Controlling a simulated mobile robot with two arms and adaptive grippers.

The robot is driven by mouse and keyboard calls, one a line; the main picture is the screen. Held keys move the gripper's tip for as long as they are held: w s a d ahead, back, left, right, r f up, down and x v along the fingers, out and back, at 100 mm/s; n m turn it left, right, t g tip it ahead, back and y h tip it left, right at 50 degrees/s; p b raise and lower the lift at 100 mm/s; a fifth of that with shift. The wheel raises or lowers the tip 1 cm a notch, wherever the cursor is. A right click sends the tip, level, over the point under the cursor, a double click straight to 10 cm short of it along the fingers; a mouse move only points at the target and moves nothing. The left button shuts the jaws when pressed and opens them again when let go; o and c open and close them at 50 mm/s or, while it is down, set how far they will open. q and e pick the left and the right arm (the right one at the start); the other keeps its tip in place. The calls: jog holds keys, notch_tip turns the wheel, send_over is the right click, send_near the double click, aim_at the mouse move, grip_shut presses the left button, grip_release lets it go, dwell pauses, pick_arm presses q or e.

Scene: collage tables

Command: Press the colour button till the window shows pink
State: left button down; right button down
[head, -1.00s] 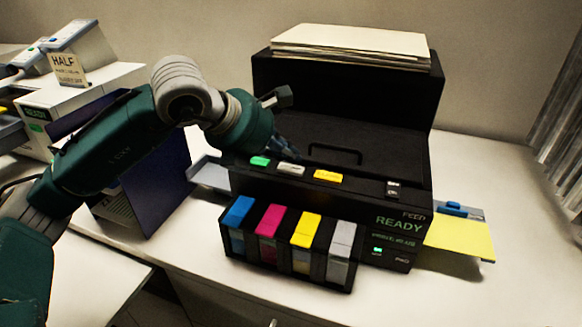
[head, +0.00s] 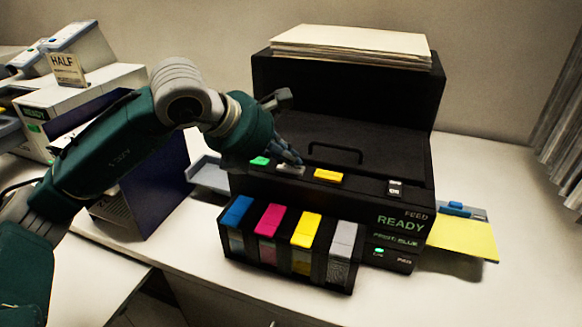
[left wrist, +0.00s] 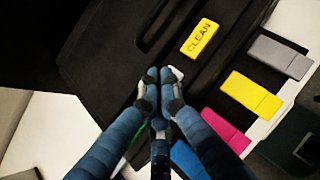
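The black printer (head: 345,195) stands on the white table. Its front window (head: 400,222) shows FEED, READY and a small line that seems to read "PRINT: BLUE". A green button (head: 259,161), a pale grey button (head: 290,169) and a yellow button (head: 328,175) sit in a row on its top edge. The yellow one reads CLEAN in the left wrist view (left wrist: 200,42). My left gripper (head: 298,160) has its fingertips together at the pale button, partly covering it; I cannot tell whether they touch it. The fingertips also show in the left wrist view (left wrist: 163,76). My right gripper is out of view.
Blue (head: 237,211), magenta (head: 270,220), yellow (head: 306,230) and grey (head: 342,238) cartridges stand in front of the printer. A yellow sheet (head: 462,240) sticks out on the right. Another machine (head: 70,105) with a HALF sign stands at the left.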

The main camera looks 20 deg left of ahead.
aim_at(289, 169)
pick_arm(q)
jog(key=shift+f+b, duration=0.35)
jog(key=shift+b, duration=0.05)
jog(key=shift+r, duration=0.15)
dwell(0.5)
jog(key=shift+r+p, duration=0.45)
jog(key=shift+r, duration=0.25)
jog(key=shift+r, duration=0.1)
jog(key=shift+r+p, duration=1.5)
jog(key=shift+r, duration=1)
jog(key=shift+f, duration=0.15)
